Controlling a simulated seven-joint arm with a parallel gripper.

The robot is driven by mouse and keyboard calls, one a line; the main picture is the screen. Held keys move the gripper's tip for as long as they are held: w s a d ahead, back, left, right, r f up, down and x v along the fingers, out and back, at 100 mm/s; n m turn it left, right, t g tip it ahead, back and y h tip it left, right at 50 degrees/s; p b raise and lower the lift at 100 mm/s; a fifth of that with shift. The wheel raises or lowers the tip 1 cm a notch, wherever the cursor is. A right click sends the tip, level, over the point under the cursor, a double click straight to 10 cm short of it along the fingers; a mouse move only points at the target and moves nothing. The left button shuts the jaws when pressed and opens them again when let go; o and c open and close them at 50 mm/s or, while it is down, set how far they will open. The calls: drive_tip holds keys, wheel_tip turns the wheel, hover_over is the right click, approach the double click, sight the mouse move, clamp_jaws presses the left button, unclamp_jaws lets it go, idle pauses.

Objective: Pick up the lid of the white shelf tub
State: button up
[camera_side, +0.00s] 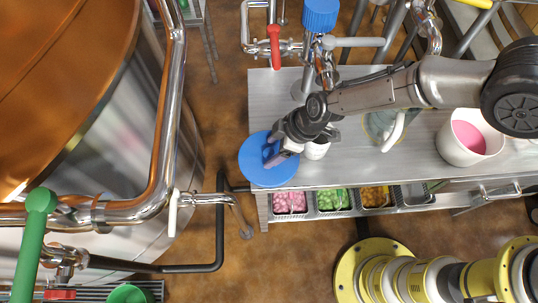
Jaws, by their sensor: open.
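A round blue disc (256,172), which looks like a lid, is at the left end of the grey metal table, partly past its edge. I cannot tell what is under it. My gripper (275,155) is open, with its fingers over the right part of the disc. Whether they touch it cannot be told. A small white tub (317,151) stands just right of my gripper, partly hidden by it. A larger white tub (451,149) with pink contents stands open at the right of the table.
The metal table (350,175) has trays of pink (290,202), green (333,199) and orange-brown (376,197) pieces along its front. A clear vessel (380,125) stands near the arm. Pipes with a red handle (275,48) and a blue cap (320,14) rise behind. A copper tank fills the left.

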sight(272, 152)
drive_tip(key=shift+a+f, duration=0.2)
drive_tip(key=shift+f, duration=0.2)
clamp_jaws()
drive_tip(key=shift+r, duration=0.1)
wheel_tip(272, 152, up, 18)
idle(0.7)
